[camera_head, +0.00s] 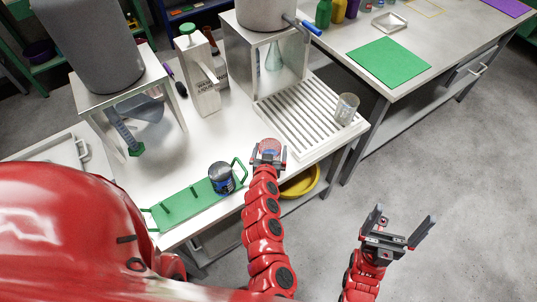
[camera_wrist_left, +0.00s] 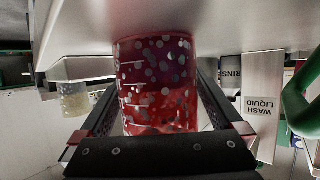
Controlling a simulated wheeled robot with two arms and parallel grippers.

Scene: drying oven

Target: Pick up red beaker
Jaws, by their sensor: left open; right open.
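The red beaker (camera_wrist_left: 157,80), speckled with pale dots and with white marks, fills the middle of the left wrist view. That view is upside down, and the beaker stands on the white table. My left gripper (camera_head: 268,156) is at the table's front edge, its two fingers apart on either side of the beaker. A gap seems to show between fingers and beaker; contact is hard to tell. In the head view the beaker (camera_head: 269,146) is mostly hidden by the gripper. My right gripper (camera_head: 401,226) is open and empty above the floor, right of the table.
A slatted drying rack (camera_head: 290,118) with a clear beaker (camera_head: 346,108) lies just behind and right. A green tray (camera_head: 175,208) with a dark can (camera_head: 221,177) is on the left. A wash liquid dispenser (camera_head: 203,90) stands behind. A yellow bowl (camera_head: 301,184) sits on the lower shelf.

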